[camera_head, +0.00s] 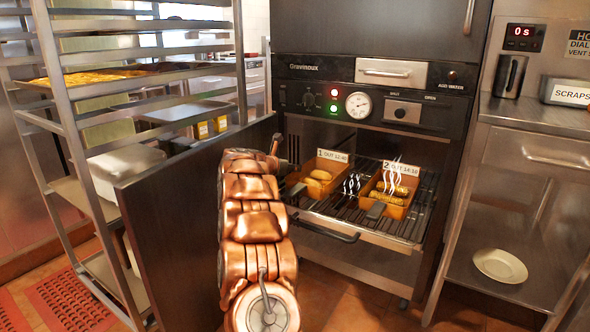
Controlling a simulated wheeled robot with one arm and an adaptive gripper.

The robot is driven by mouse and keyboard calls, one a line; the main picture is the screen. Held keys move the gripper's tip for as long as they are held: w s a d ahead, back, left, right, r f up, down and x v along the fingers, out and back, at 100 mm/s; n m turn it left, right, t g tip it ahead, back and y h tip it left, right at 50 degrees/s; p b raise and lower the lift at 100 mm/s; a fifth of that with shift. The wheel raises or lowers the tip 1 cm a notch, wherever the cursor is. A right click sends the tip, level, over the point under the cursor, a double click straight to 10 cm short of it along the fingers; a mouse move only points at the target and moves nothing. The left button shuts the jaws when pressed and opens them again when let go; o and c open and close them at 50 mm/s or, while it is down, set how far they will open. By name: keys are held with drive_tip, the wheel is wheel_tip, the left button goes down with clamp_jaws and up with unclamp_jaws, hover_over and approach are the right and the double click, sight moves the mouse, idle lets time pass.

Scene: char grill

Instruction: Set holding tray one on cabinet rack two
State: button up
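Holding tray one (333,167), orange-brown with a "1 OUT 12:40" label and golden food, is at the left of the pulled-out wire rack (335,225) of the dark holding cabinet (297,92). I cannot tell whether it rests on the rack or is slightly above it. A second tray (391,212), labelled "2 OUT 14:16", sits to its right with similar food and rising steam. My gripper (287,173) is just left of tray one, mostly hidden behind my copper arm; its fingers and any contact are unclear.
The open cabinet door (180,230) stands left of my arm. A tall metal rack (75,150) with a tray of food (95,77) is farther left. A steel counter (540,113) with a white plate (500,265) on its lower shelf stands right.

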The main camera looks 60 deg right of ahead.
drive_tip(key=p+v, duration=0.1)
drive_tip(key=v, duration=0.6)
drive_tip(key=shift+a+r, duration=0.15)
drive_tip(key=shift+a, duration=0.1)
drive_tip(key=shift+v, duration=0.8)
